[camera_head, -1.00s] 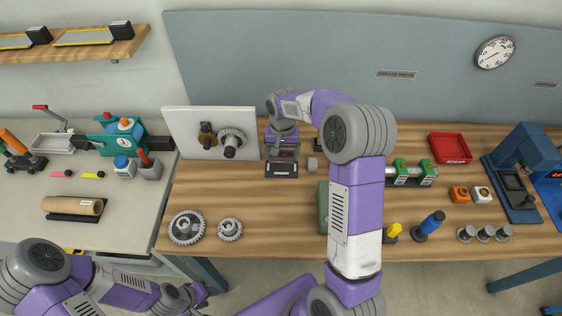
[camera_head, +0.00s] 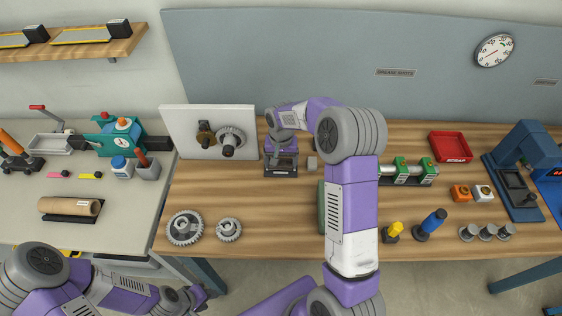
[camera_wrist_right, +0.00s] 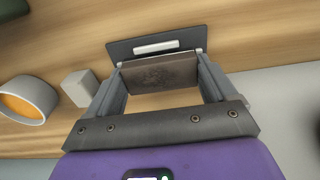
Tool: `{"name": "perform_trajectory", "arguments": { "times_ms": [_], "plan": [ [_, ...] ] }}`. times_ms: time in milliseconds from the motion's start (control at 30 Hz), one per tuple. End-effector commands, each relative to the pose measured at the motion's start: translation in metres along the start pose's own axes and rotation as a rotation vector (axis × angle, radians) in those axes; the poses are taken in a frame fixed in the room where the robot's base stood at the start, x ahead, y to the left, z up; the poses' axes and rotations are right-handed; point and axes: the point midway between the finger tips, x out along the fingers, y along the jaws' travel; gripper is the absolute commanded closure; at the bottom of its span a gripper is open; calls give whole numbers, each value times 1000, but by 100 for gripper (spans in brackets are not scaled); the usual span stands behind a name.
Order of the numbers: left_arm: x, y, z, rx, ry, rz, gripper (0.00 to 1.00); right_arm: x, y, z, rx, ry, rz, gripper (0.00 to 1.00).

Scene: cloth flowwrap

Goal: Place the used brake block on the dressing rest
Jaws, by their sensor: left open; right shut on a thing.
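My right gripper (camera_wrist_right: 160,80) is shut on a dark brown block, the used brake block (camera_wrist_right: 160,72), held between its two fingertips in the right wrist view. A dark flat plate with a white strip, which looks like the dressing rest (camera_wrist_right: 122,50), lies just beyond the block. I cannot tell whether block and plate touch. In the head view the plate (camera_head: 281,172) sits on the wooden bench in front of the white board, with my right gripper (camera_head: 282,156) over it; the block is hard to make out there. My left gripper (camera_head: 192,300) is open and empty, low at the left.
A small grey block (camera_head: 312,163) stands just right of the plate. The white board (camera_head: 180,130) with mounted parts stands at left behind. Two gears (camera_head: 185,228) lie at the bench's front left. A green item (camera_head: 321,207) is partly hidden by my right arm. Bench between is clear.

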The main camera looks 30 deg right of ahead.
Motion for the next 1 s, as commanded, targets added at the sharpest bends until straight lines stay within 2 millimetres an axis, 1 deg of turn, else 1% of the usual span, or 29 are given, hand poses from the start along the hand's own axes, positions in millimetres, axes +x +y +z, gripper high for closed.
{"name": "perform_trajectory", "arguments": {
  "times_ms": [33, 100, 133, 200, 633, 733, 867, 967, 1000],
  "plan": [
    [2, -1, 0, 0, 0, 0, 57, 11, 0, 4, 0, -15, 2, 55],
    [2, -1, 0, 0, 0, 0, 57, 12, 0, 5, 0, -17, 3, 55],
    [2, -1, 0, 0, 0, 0, 57, 12, 1, 5, 1, -18, 3, 11],
    [2, -1, 0, 0, 0, 0, 57, 12, 1, 5, 2, -19, 3, 0],
    [2, -1, 0, 0, 0, 0, 57, 14, 5, 5, 6, -20, 9, 0],
    [1, 0, 0, 0, 0, 0, 57, 12, 5, 5, 6, -20, 9, 0],
    [-8, 3, 0, 0, 0, 0, 57, -1, 5, 5, 6, -21, 10, 0],
    [-10, 4, 0, 0, 0, 0, 57, -22, 4, 3, 5, -15, 8, 0],
    [-12, 5, 0, 0, 0, 0, 57, -32, 3, 3, 5, -14, 6, 0]
  ]
}}
